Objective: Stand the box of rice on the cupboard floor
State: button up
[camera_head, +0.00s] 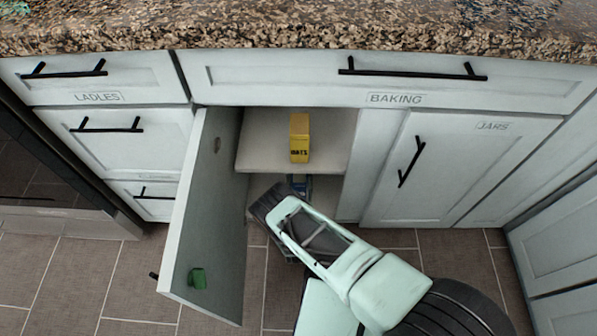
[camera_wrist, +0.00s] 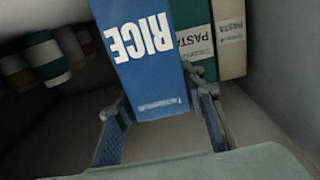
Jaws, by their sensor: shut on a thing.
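The box of rice (camera_wrist: 148,60) is blue with large white RICE lettering and fills the middle of the wrist view. My gripper (camera_wrist: 160,104) is shut on its near end, one finger on each side. In the head view my gripper (camera_head: 268,203) reaches into the open cupboard below its shelf, and a small blue part of the box (camera_head: 299,186) shows just past it. The cupboard floor (camera_head: 258,192) shows only in part in the head view; my arm covers much of it. I cannot tell whether the box touches the floor.
Two pasta boxes, one green (camera_wrist: 196,38) and one cream (camera_wrist: 230,40), stand close to the rice's right. Striped cylinders (camera_wrist: 45,60) stand at the left. A yellow oats box (camera_head: 299,138) is on the shelf (camera_head: 262,150) above. The open door (camera_head: 213,210) flanks my arm's left.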

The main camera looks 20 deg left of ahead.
jog(key=shift+f, duration=0.1)
jog(key=shift+f, duration=0.15)
jog(key=o, duration=1.4)
jog(key=shift+c, duration=0.2)
